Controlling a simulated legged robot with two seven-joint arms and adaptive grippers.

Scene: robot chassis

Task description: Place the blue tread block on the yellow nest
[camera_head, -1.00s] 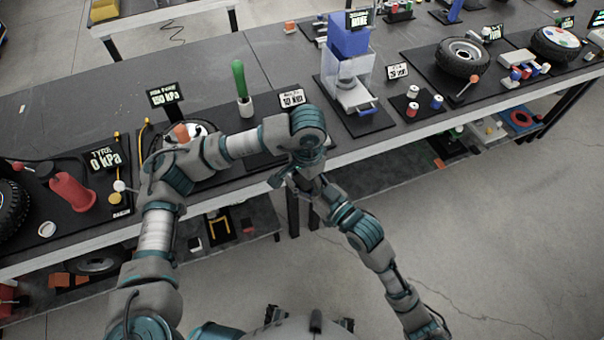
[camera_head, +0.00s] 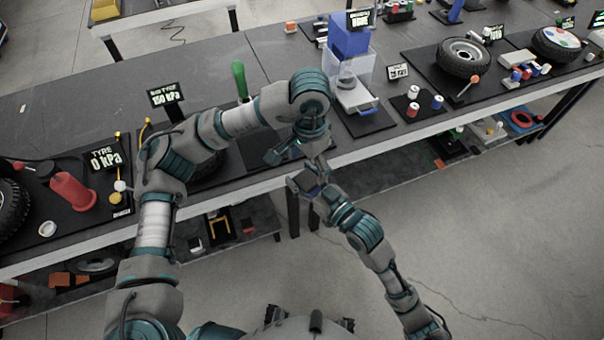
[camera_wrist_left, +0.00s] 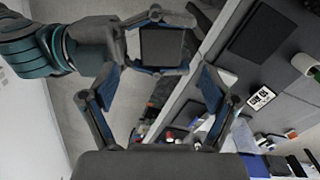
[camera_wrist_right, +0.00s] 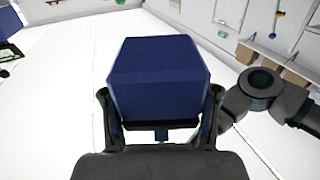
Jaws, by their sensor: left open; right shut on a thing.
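A blue tread block (camera_wrist_right: 158,75) fills the middle of the right wrist view, held between the fingers of my right gripper (camera_wrist_right: 160,110). In the head view my right gripper (camera_head: 306,184) and the dark blue block (camera_head: 312,191) are in front of the bench edge. My left gripper (camera_head: 290,151) is just above it, near the bench edge. In the left wrist view the fingers of my left gripper (camera_wrist_left: 155,88) are spread and empty, with the right gripper and the block's dark face beyond them. A yellow frame-like piece (camera_head: 221,225) sits on the lower shelf; I cannot tell whether it is the nest.
The long grey bench (camera_head: 60,110) holds a clear-and-blue dispenser (camera_head: 350,60), tyres (camera_head: 463,57) and a red cylinder (camera_head: 72,190). A green-handled tool (camera_head: 239,80) stands behind my left forearm. Open floor (camera_head: 480,230) lies at the lower right.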

